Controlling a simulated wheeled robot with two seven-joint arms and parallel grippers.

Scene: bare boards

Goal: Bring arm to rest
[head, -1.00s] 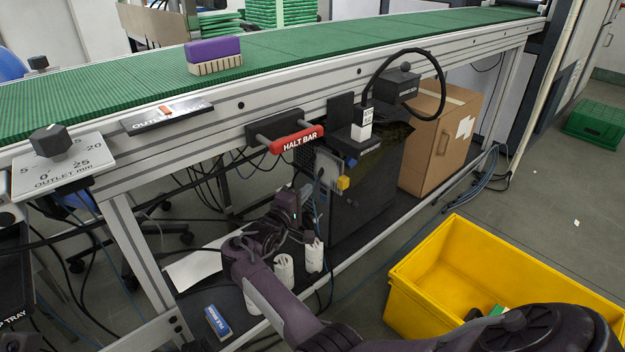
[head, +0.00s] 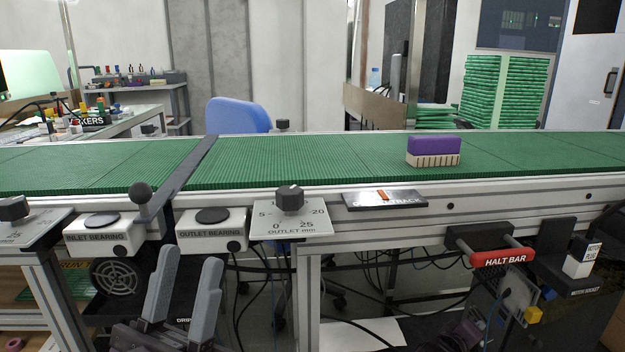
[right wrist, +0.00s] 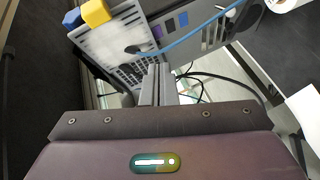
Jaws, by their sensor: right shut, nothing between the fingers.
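My left gripper (head: 188,262) is at the bottom left of the head view, in front of the conveyor and below the outlet bearing. Its two grey fingers point up and stand apart, with nothing seen between them. My right gripper (right wrist: 157,84) shows in the right wrist view with its grey fingers together and nothing held. It faces a dark box with a grille and a pale panel (right wrist: 125,45). In the head view only a dark purple part of my right arm shows at the bottom edge, below the red halt bar (head: 503,258).
The green conveyor (head: 300,160) spans the head view with a purple-topped brush (head: 433,150) on it. Knobs, bearing blocks (head: 211,230) and an outlet plate (head: 300,222) line its front rail. Cables hang under the frame, and one crosses near my right gripper.

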